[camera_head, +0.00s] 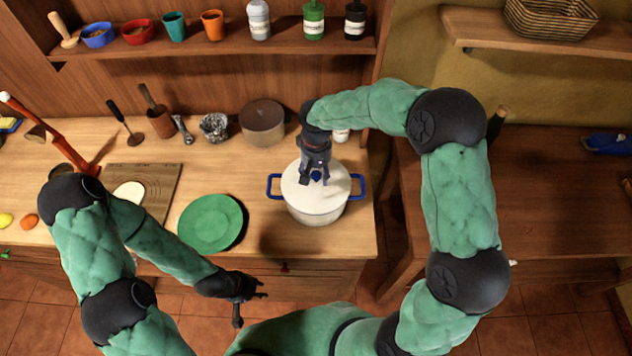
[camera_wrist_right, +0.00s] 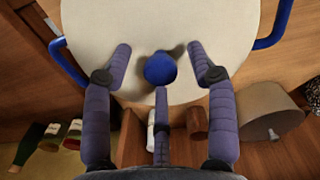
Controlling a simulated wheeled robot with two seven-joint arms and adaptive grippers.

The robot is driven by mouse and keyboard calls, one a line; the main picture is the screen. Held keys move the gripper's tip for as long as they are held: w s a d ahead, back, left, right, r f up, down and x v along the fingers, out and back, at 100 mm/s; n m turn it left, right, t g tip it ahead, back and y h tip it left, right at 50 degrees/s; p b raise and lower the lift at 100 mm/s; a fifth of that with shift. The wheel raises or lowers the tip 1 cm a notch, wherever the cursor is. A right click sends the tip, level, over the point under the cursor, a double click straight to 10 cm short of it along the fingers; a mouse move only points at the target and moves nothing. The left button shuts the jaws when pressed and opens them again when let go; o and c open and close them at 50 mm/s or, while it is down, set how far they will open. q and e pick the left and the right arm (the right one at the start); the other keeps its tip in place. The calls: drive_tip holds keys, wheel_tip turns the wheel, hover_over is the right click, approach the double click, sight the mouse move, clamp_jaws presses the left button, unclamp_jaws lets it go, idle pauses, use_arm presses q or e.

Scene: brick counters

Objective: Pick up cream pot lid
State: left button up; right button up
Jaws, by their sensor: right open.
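The cream pot lid (camera_head: 295,193) lies on the cream pot (camera_head: 318,217), which has blue side handles and stands on the wooden counter. The lid fills much of the right wrist view (camera_wrist_right: 215,28), with its round blue knob (camera_wrist_right: 160,69) near the middle. My right gripper (camera_head: 315,180) is above the lid, pointing down. Its fingers (camera_wrist_right: 162,65) are open, spread on both sides of the knob, and hold nothing. Whether they touch the lid is unclear. My left gripper (camera_head: 252,289) is in front of the counter's front edge, away from the pot; its jaws look apart and empty.
A green plate (camera_head: 210,222) lies left of the pot. A brown round pot (camera_head: 263,124) and a crumpled silvery item (camera_head: 214,127) stand behind. A shelf (camera_head: 230,48) with cups and bottles runs above. The counter's right edge is close to the pot.

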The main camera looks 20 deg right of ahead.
drive_tip(key=shift+f, duration=0.45)
clamp_jaws()
drive_tip(key=shift+r, duration=0.1)
